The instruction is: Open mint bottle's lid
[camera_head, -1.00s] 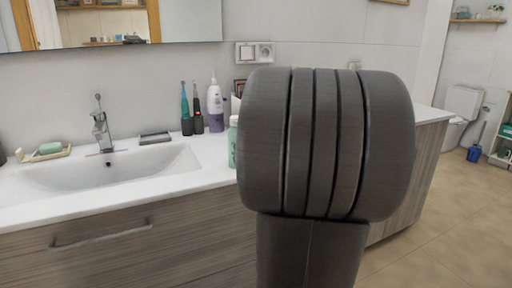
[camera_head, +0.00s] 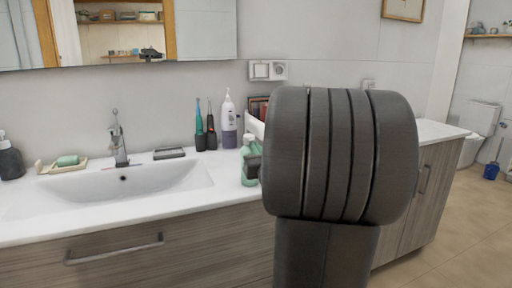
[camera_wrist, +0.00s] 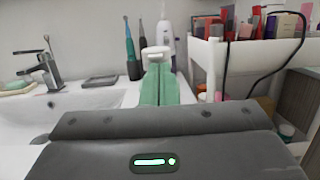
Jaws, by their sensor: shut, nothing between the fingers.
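The mint-green bottle (camera_head: 247,152) stands upright on the white counter, right of the sink, partly hidden by my arm. In the wrist view the bottle (camera_wrist: 160,86) is straight ahead, with its white lid (camera_wrist: 155,53) on top; I cannot tell whether the lid is open. Part of my gripper (camera_head: 253,167) shows dark beside the bottle in the head view, and the rest is behind my arm. The gripper's grey body fills the bottom of the wrist view and hides the bottle's base. The gripper is shut and empty; contact with the bottle cannot be told.
Two electric toothbrushes (camera_head: 205,128) and a white-and-purple bottle (camera_head: 229,120) stand behind the mint bottle. A white organiser (camera_wrist: 245,58) with cosmetics and a hanging dark cable is to the right. The sink (camera_head: 120,185), tap (camera_head: 118,142) and soap dish (camera_head: 62,166) are left.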

